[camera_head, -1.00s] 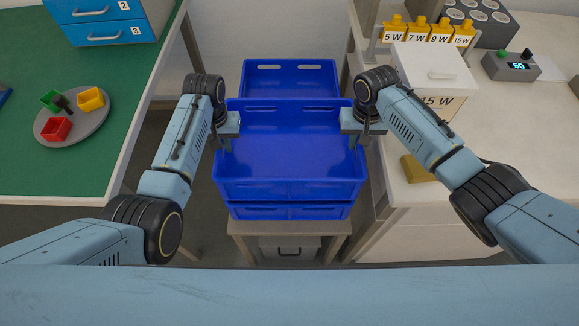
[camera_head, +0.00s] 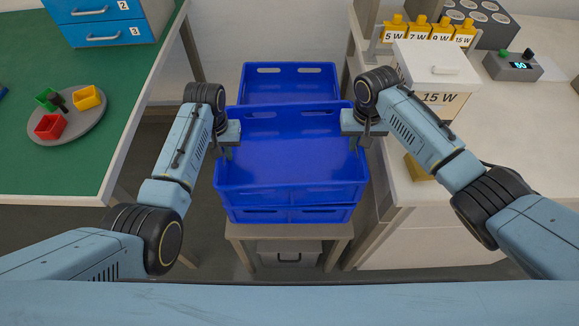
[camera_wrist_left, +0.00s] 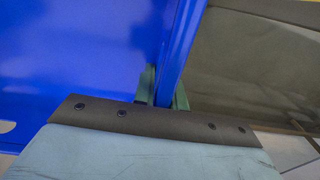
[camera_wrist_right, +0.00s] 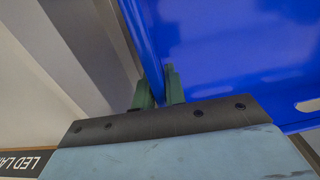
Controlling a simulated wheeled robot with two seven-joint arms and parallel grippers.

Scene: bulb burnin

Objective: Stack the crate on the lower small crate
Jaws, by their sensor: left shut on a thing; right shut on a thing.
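A blue crate (camera_head: 290,195), open at the top, is held between my two grippers by its left and right side walls. It sits directly over the lower small crate (camera_head: 268,215), also blue, whose front shows as a narrow band beneath it. Whether the two touch cannot be told. My left gripper (camera_head: 228,142) is shut on the left wall, and its fingers straddle that wall in the left wrist view (camera_wrist_left: 165,88). My right gripper (camera_head: 357,138) is shut on the right wall, as the right wrist view (camera_wrist_right: 158,88) shows. The lower crate's top is hidden.
The lower crate stands on a small stand (camera_head: 235,231) between a green-topped table (camera_head: 60,165) on the left and a pale counter (camera_head: 500,125) on the right. Another blue crate (camera_head: 290,83) is just behind. A white box (camera_head: 432,65) stands near my right arm.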

